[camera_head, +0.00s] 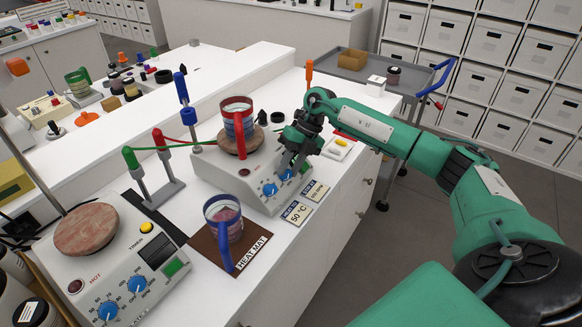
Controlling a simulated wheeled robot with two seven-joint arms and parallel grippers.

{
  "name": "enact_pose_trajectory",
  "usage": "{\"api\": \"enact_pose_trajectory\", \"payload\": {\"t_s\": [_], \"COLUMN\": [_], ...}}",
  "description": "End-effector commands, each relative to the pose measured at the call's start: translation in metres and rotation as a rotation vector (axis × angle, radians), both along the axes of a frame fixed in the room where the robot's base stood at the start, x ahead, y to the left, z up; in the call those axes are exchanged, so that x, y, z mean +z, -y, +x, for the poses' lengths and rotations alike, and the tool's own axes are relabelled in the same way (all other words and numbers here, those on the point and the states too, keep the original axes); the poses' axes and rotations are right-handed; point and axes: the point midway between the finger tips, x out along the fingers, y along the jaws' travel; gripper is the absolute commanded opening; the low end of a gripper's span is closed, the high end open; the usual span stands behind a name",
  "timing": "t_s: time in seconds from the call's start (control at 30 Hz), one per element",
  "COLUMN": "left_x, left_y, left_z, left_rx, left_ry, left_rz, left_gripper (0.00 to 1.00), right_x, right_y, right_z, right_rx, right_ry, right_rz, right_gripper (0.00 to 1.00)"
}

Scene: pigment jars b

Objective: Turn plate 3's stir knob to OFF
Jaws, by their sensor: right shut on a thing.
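A white hot plate (218,178) with a round brown top stands in the middle of the counter. The plate's number and the knob's setting are too small or hidden to read. My left gripper is out of view.
A second hot plate (132,260) with two blue knobs stands front left. A blue-handled jar (225,222) stands on the brown heat mat (208,247) in front. A "50 °C" card (296,213) lies near the gripper. A rack with coloured clips (158,190) stands left.

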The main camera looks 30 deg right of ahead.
Motion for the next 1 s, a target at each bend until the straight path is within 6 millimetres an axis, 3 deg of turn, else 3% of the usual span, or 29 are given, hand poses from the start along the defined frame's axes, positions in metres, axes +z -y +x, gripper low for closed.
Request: {"api": "enact_pose_trajectory", "payload": {"t_s": [0.53, 0.57, 0.63, 1.0], "left_x": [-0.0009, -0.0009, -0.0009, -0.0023], "left_y": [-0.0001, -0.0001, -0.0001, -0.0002], "left_z": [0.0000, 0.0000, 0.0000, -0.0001], "left_rx": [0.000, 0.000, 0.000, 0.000], "left_ry": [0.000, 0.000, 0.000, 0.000], "left_rz": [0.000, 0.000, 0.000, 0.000], "left_gripper": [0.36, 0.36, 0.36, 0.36], "right_x": [-0.0026, -0.0026, -0.0022, 0.0022], "right_y": [-0.0012, -0.0012, -0.0012, 0.0016], "right_z": [-0.0015, -0.0015, -0.0012, 0.0001], "right_rx": [0.019, 0.019, 0.018, 0.015], "right_ry": [0.001, 0.001, 0.002, 0.005], "right_rz": [-0.016, -0.016, -0.015, -0.015], "right_gripper": [0.04, 0.33, 0.46, 0.49]}}
